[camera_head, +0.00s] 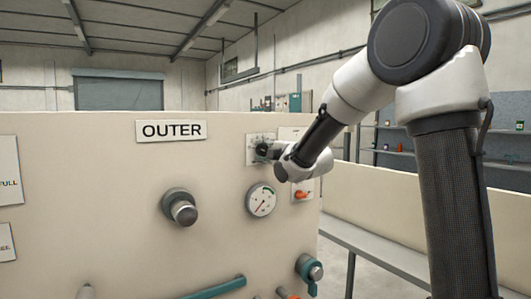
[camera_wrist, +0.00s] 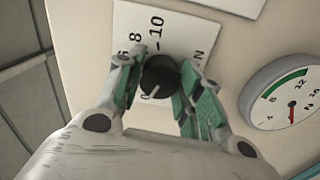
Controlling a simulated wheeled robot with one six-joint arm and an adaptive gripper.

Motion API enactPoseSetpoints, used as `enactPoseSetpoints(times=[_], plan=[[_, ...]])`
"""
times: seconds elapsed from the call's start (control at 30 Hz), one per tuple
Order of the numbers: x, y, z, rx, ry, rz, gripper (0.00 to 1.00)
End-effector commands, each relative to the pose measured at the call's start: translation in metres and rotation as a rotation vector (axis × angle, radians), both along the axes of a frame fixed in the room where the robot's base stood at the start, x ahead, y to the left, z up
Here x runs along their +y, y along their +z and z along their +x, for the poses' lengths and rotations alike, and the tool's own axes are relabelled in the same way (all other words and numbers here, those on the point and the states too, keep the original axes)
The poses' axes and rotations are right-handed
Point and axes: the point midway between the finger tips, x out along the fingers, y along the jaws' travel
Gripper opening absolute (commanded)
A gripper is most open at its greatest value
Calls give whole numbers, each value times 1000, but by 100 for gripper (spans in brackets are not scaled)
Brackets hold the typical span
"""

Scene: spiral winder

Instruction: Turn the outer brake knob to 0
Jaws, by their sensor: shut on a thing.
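The outer brake knob (camera_wrist: 158,74) is black and round with a white pointer line. The pointer line runs to the lower left in the wrist view, away from the 10. My gripper (camera_wrist: 160,84) is shut on the knob, one green-padded finger on each side. In the head view, the plate (camera_head: 252,143) is right of the OUTER sign (camera_head: 171,130), and the gripper mostly covers the knob.
A round gauge (camera_head: 261,200) is below the plate and also shows in the wrist view (camera_wrist: 290,97). An orange-red switch (camera_head: 302,194) is close to its right. A large knob (camera_head: 180,208) protrudes further left. Teal pipework (camera_head: 215,287) lies low on the panel.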

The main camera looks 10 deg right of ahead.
Motion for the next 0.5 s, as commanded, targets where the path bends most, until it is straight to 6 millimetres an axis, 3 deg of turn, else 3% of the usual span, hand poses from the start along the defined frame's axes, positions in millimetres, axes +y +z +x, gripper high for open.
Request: enactPoseSetpoints(times=[0.5], plan=[[0, -2, 0, -28, 0, -103, 12]])
